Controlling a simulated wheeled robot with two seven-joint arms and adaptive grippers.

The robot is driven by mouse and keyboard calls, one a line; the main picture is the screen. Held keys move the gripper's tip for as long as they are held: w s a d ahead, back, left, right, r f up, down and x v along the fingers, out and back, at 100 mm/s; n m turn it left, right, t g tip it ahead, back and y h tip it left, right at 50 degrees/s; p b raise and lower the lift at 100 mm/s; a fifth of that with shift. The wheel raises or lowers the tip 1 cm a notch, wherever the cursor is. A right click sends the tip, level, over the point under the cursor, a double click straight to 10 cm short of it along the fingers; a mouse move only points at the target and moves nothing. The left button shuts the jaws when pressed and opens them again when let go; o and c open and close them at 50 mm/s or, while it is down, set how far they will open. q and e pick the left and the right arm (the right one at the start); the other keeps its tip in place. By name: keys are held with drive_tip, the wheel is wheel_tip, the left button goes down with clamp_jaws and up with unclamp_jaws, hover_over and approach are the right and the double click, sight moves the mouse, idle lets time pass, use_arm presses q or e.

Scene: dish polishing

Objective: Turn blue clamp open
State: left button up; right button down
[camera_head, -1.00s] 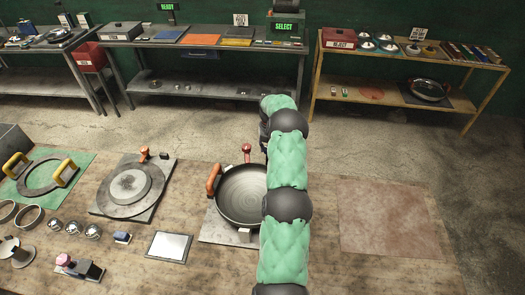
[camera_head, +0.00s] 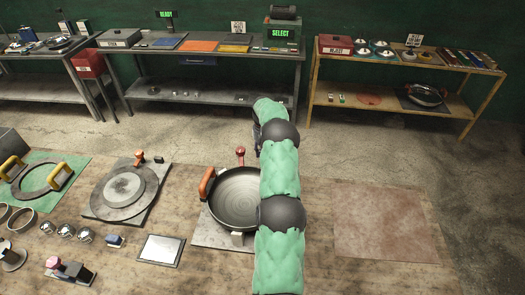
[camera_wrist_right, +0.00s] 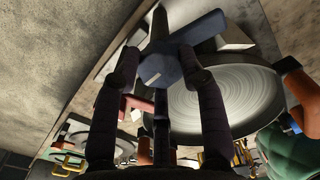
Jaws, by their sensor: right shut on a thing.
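The blue clamp (camera_wrist_right: 160,68) shows in the right wrist view as a blue knob with a lever reaching up right, at the edge of the pan. My right gripper (camera_wrist_right: 158,62) has its dark fingers closed around the knob. In the head view my right arm covers the clamp and most of the gripper. The dark round pan (camera_head: 235,200) with an orange handle (camera_head: 206,183) sits on a grey plate (camera_head: 208,234); my arm hides its right side. A red-knobbed clamp (camera_head: 240,153) stands at its far edge. My left gripper is not in view.
Left of the pan are a grey disc fixture (camera_head: 125,188), a white pad (camera_head: 161,249), a small blue block (camera_head: 115,241) and several metal cups. A brown mat (camera_head: 385,222) lies bare on the right. Shelved benches stand along the back wall.

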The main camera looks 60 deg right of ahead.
drive_tip(key=shift+f, duration=0.1)
drive_tip(key=c, duration=0.7)
unclamp_jaws()
wheel_tip(320, 180, up, 12)
drive_tip(key=shift+r, duration=0.1)
idle(0.4)
